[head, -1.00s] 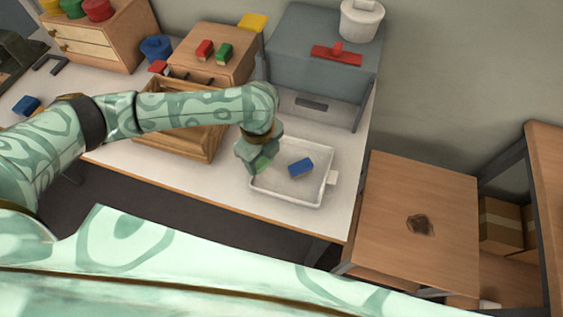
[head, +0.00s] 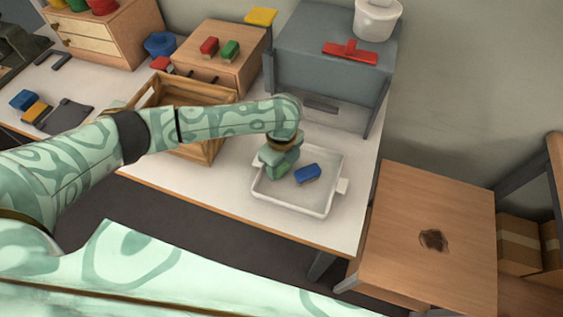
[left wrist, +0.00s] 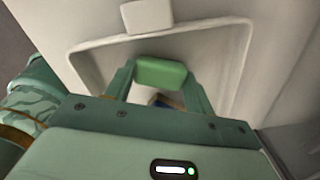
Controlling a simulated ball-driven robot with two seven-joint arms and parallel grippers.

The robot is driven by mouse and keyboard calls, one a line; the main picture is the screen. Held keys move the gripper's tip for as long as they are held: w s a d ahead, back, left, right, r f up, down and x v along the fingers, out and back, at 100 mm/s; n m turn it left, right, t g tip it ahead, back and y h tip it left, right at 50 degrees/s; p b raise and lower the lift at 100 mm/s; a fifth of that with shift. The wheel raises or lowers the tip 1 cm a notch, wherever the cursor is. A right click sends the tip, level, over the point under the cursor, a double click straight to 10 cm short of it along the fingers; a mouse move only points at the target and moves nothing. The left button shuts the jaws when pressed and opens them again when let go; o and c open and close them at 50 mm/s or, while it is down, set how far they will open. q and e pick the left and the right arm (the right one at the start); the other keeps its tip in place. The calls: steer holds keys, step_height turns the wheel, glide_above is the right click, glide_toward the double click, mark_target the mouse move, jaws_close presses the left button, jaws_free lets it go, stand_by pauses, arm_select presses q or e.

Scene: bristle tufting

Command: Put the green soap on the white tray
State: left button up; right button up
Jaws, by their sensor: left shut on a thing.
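My left gripper (head: 277,166) is shut on the green soap (left wrist: 161,72), which sits between its two fingers in the left wrist view. In the head view the gripper is over the left part of the white tray (head: 292,207), and the soap is mostly hidden by the fingers. I cannot tell whether the soap touches the tray floor. The tray's rim also shows in the left wrist view (left wrist: 195,29). My right gripper is not in view.
A blue block (head: 307,174) lies in the tray, right of the gripper. A wooden crate (head: 212,147) stands left of the tray, and a grey box (head: 330,75) stands behind it. A wooden side table (head: 425,205) is at the right.

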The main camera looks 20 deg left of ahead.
mark_target(282, 166)
arm_select(q)
steer(key=o, duration=1)
steer(key=shift+f, duration=0.1)
steer(key=shift+o, duration=0.2)
step_height(282, 166, up, 12)
steer(key=p, duration=0.5)
